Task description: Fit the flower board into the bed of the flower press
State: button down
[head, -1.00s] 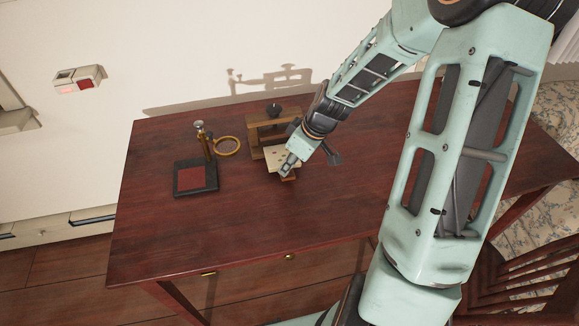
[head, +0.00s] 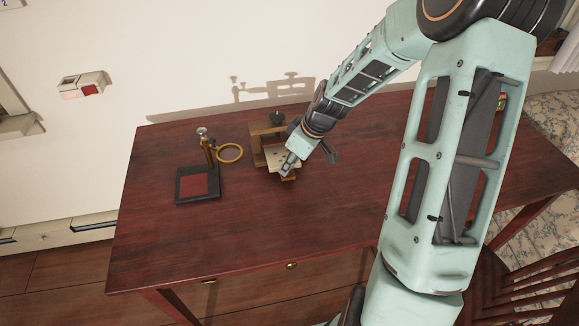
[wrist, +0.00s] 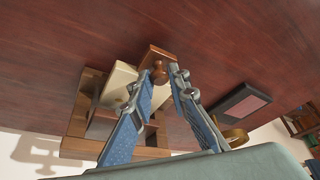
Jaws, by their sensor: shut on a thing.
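The flower press (head: 256,145) is a wooden frame with a dark knob on top, standing at the back of the table. In the wrist view its frame (wrist: 77,125) is at the lower left. The flower board (head: 280,158) is a cream plate with small dark spots; in the wrist view it is the pale slab (wrist: 118,85). It lies at the front opening of the press, its inner part among the frame's wood. My gripper (wrist: 161,74) is shut on the board's brown wooden front end. The fingers hide part of the board, and I cannot tell whether it rests on the bed.
A magnifier ring (head: 230,144) on a brass post stands left of the press, over a dark base with a red pad (head: 193,186). The table's front and left (head: 200,245) are clear. A wall (head: 200,55) rises close behind the table.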

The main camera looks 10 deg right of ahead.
aim_at(280, 154)
jog(key=shift+w, duration=0.45)
jog(key=shift+w, duration=0.1)
jog(key=shift+w, duration=2.15)
jog(key=shift+w+b, duration=0.3)
jog(key=shift+w, duration=0.05)
jog(key=shift+w+r, duration=0.1)
jog(key=shift+w, duration=0.25)
jog(key=c, duration=1.8)
grip_release()
jog(key=shift+o, duration=0.2)
jog(key=v, duration=1.1)
jog(key=shift+s+d+r, duration=0.15)
jog(key=shift+s+r, duration=0.05)
jog(key=shift+r, duration=0.05)
